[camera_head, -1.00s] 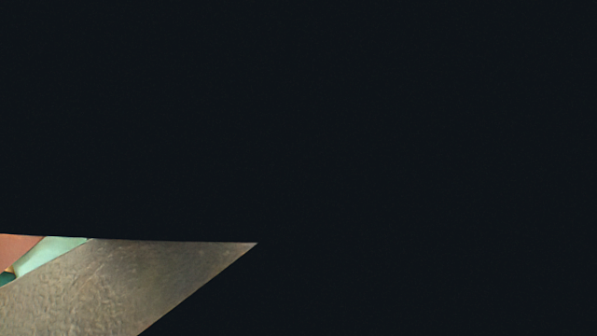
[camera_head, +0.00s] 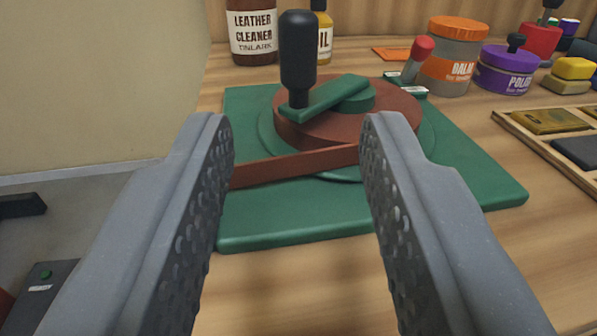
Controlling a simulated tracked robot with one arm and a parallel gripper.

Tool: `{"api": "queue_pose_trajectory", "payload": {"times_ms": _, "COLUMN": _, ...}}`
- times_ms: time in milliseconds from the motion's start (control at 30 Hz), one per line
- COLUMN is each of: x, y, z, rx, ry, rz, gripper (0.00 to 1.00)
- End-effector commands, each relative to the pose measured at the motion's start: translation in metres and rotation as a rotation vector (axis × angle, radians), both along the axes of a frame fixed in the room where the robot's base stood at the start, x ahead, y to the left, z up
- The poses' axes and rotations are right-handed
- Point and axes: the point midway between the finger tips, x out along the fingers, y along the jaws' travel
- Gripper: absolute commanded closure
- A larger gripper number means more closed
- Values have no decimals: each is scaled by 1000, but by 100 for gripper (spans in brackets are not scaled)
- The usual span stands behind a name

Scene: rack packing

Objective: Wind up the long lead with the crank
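A winder with a green base plate (camera_head: 470,185) sits on the wooden bench. On it lies a brown round coil (camera_head: 390,105), which appears to be the wound lead. A flat brown strap (camera_head: 300,163), the lead's loose part, runs left from the coil and passes out of sight behind my left finger. A green crank arm (camera_head: 335,97) lies across the top of the coil, with an upright black handle (camera_head: 298,58) at its left end. My gripper (camera_head: 298,140) is open and empty, its fingers wide apart in front of the winder. The handle stands beyond the fingertips, between them in the picture.
Behind stand a leather cleaner bottle (camera_head: 252,30), an oil bottle (camera_head: 322,35), an orange-lidded jar (camera_head: 452,60), a purple jar (camera_head: 507,68) and a red-knobbed lever (camera_head: 418,55). A wooden tray (camera_head: 525,128) lies right. The bench's left edge is near the winder.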

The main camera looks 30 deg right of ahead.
Motion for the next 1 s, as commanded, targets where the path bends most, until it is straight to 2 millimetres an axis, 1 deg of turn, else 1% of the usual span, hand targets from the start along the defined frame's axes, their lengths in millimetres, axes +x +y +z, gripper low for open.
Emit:
{"api": "queue_pose_trajectory", "payload": {"times_ms": 33, "x": 0, "y": 0, "z": 0, "rx": 6, "ry": 3, "rz": 0, "gripper": 80}}
{"api": "queue_pose_trajectory", "payload": {"times_ms": 67, "x": 1, "y": -1, "z": 0, "rx": 16, "ry": 7, "rz": 0, "gripper": 89}}
{"api": "queue_pose_trajectory", "payload": {"times_ms": 100, "x": 2, "y": -2, "z": -1, "rx": 39, "ry": 16, "rz": -1, "gripper": 100}}
{"api": "queue_pose_trajectory", "payload": {"times_ms": 167, "x": 4, "y": -5, "z": -3, "rx": 96, "ry": 39, "rz": 0, "gripper": 100}}
{"api": "queue_pose_trajectory", "payload": {"times_ms": 267, "x": 10, "y": -10, "z": -8, "rx": 250, "ry": 100, "rz": 2, "gripper": 100}}
{"api": "queue_pose_trajectory", "payload": {"times_ms": 367, "x": 14, "y": -14, "z": -12, "rx": 452, "ry": 172, "rz": 0, "gripper": 100}}
{"api": "queue_pose_trajectory", "payload": {"times_ms": 467, "x": 16, "y": -18, "z": -9, "rx": 649, "ry": 231, "rz": -2, "gripper": 100}}
{"api": "queue_pose_trajectory", "payload": {"times_ms": 633, "x": 12, "y": -30, "z": 11, "rx": 961, "ry": 308, "rz": -11, "gripper": 100}}
{"api": "queue_pose_trajectory", "payload": {"times_ms": 800, "x": 1, "y": -54, "z": 44, "rx": 1234, "ry": 352, "rz": -29, "gripper": 100}}
{"api": "queue_pose_trajectory", "payload": {"times_ms": 900, "x": -9, "y": -70, "z": 60, "rx": 1359, "ry": 372, "rz": -41, "gripper": 100}}
{"api": "queue_pose_trajectory", "payload": {"times_ms": 1000, "x": -18, "y": -84, "z": 72, "rx": 1447, "ry": 382, "rz": -53, "gripper": 100}}
